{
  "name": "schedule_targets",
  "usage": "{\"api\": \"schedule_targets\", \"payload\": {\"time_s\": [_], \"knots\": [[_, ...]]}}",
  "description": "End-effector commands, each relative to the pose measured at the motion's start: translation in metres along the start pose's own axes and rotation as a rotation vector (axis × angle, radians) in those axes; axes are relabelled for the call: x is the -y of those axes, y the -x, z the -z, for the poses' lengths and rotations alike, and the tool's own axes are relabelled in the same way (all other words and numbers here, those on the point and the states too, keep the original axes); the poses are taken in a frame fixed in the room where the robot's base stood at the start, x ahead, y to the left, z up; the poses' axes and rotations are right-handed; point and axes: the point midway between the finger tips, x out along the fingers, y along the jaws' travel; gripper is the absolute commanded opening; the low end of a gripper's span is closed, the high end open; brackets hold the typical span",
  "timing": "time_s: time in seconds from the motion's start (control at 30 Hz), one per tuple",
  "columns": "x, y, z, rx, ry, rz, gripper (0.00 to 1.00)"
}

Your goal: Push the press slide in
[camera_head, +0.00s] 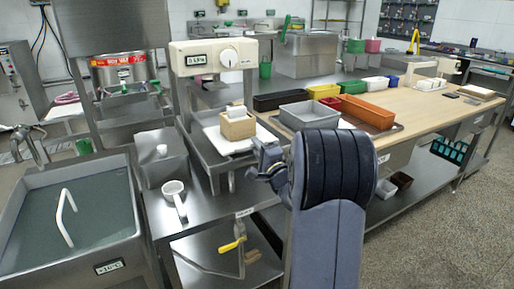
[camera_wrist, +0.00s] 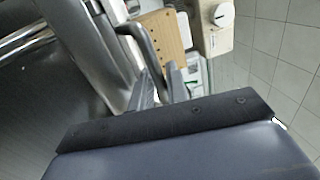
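The press (camera_head: 213,60) is a cream head with a display and a round dial. Below it, a pale slide plate (camera_head: 213,137) sticks out toward the front and carries a wooden block (camera_head: 238,126) with a white piece on top. The wooden block, with small holes, also shows in the wrist view (camera_wrist: 166,38). My gripper (camera_head: 262,163) is just in front and to the right of the plate. In the wrist view my gripper's fingers (camera_wrist: 161,88) look apart. A grey bar (camera_wrist: 146,48) runs down toward the gap between them; contact cannot be told.
A sink (camera_head: 97,262) with a white bent handle is at the left. A white ladle (camera_head: 174,190) lies on the steel bench. A grey bin (camera_head: 310,116) and an orange bin (camera_head: 368,112) stand close on the right. A yellow-handled valve (camera_head: 232,245) is below the bench edge.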

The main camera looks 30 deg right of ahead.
Motion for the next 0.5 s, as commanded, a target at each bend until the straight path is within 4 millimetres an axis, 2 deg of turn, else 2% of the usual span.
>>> {"api": "schedule_targets", "payload": {"time_s": [0.13, 0.3, 0.5], "knots": [[0.0000, 0.0001, 0.0000, 0.000, 0.000, 0.000, 0.14], [0.0001, 0.0003, 0.0000, 0.000, 0.000, 0.000, 0.00], [-0.0001, 0.0004, 0.0000, 0.000, 0.000, 0.000, 0.00]]}}
